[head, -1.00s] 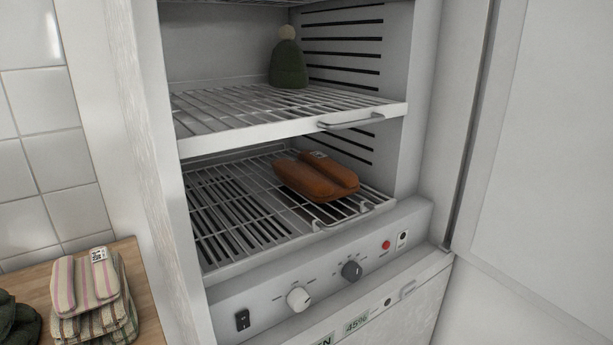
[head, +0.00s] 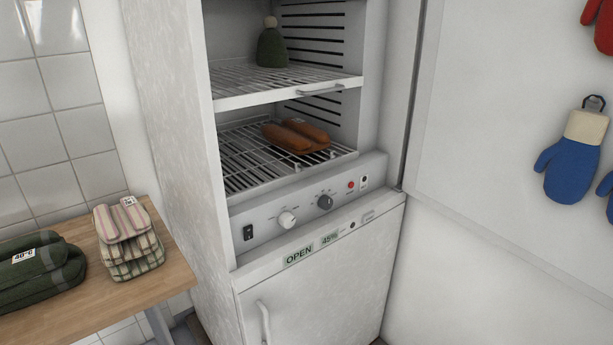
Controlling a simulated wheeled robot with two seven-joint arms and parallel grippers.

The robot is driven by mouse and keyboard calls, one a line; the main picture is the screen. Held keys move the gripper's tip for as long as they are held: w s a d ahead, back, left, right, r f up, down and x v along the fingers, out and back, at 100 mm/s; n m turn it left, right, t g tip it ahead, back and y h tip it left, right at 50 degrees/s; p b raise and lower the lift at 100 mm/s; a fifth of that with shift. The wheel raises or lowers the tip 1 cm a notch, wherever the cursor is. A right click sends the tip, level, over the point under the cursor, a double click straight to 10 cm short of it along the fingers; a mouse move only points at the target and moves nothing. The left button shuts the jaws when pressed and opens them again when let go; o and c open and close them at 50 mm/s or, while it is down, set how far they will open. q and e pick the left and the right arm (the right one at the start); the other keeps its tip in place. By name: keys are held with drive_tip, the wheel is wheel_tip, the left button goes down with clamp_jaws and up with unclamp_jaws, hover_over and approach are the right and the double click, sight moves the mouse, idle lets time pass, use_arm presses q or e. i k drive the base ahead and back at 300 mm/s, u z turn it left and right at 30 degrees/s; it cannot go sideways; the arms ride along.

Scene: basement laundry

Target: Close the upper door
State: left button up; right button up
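The tall white drying cabinet (head: 172,130) stands in the middle of the head view with its upper compartment open. The upper door (head: 480,120) is swung wide open to the right, and its inner face shows. Inside, a dark green hat (head: 271,48) with a pale pompom stands on the upper wire shelf (head: 235,82). A folded orange-brown item (head: 293,136) lies on the lower wire shelf (head: 240,165). The lower door (head: 325,290) below the control panel (head: 310,203) is shut. Neither of my grippers is in view.
A wooden table (head: 100,310) at the left holds folded striped cloths (head: 128,240) and a dark green bundle (head: 38,278). Blue mittens with a cream cuff (head: 570,172) and a red one (head: 599,28) hang at the right. A tiled wall stands behind the table.

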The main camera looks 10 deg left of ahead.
sight(500, 82)
drive_tip(key=z, duration=1)
drive_tip(key=k, duration=0.1)
drive_tip(key=u, duration=1.55)
drive_tip(key=i, duration=0.2)
drive_tip(key=u, duration=1.35)
drive_tip(key=k, duration=1.2)
drive_tip(key=z, duration=1.45)
drive_tip(key=i, duration=0.5)
